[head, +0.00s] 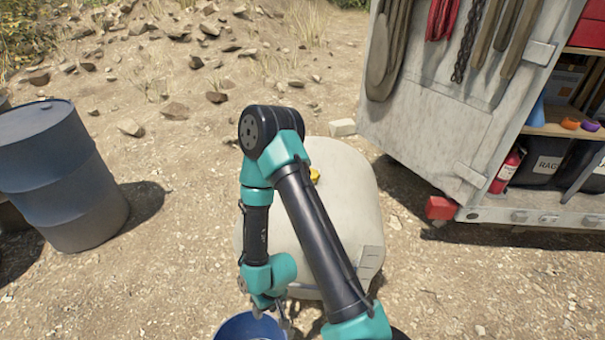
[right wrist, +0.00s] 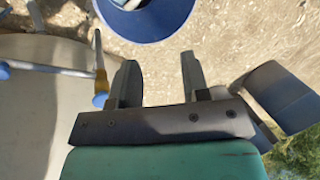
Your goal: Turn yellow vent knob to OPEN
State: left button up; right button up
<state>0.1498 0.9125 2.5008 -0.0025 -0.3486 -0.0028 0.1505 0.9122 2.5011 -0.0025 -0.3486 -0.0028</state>
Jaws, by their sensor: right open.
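The yellow knob (head: 315,175) sits on top of the pale rounded tank (head: 345,205), partly hidden by my right arm. Whether it is at OPEN cannot be read. My right arm passes over the tank and bends down at its front. My right gripper (head: 272,308) hangs low at the tank's front, well apart from the knob, beside a blue round container. In the right wrist view the two fingers of this gripper (right wrist: 159,82) are apart with nothing between them. My left gripper is not in view.
The blue container (head: 228,328) also shows in the right wrist view (right wrist: 150,25). A brass-coloured fitting with a blue end (right wrist: 101,85) is left of the fingers. A blue drum (head: 60,175) stands left; a truck with open shelves (head: 545,130) stands right. Bare ground lies between.

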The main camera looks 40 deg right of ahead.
jog(key=shift+o, duration=0.2)
jog(key=shift+o, duration=0.8)
jog(key=shift+w, duration=0.15)
jog(key=o, duration=0.7)
jog(key=w+d+m, duration=0.2)
jog(key=w, duration=0.2)
jog(key=w+d+r+m, duration=0.1)
jog(key=w+d, duration=0.2)
jog(key=w, duration=0.1)
jog(key=w+d+m, duration=0.2)
jog(key=w, duration=0.2)
jog(key=shift+w+d+r+m, duration=0.2)
jog(key=shift+w+r+m, duration=0.1)
jog(key=shift+o, duration=0.4)
jog(key=w+d+r+m+h, duration=0.1)
jog(key=w+d+r+m, duration=0.4)
jog(key=w+d, duration=0.4)
jog(key=shift+d+r+m, duration=0.3)
jog(key=shift+d+r, duration=0.45)
jog(key=shift+d, duration=0.5)
jog(key=w+d+r+m+h, duration=0.1)
jog(key=d+r+m+h, duration=0.1)
jog(key=d+r+m, duration=1)
jog(key=d+r, duration=1.1)
jog(key=d, duration=0.2)
jog(key=shift+w+g+h, duration=0.4)
jog(key=shift+f, duration=0.1)
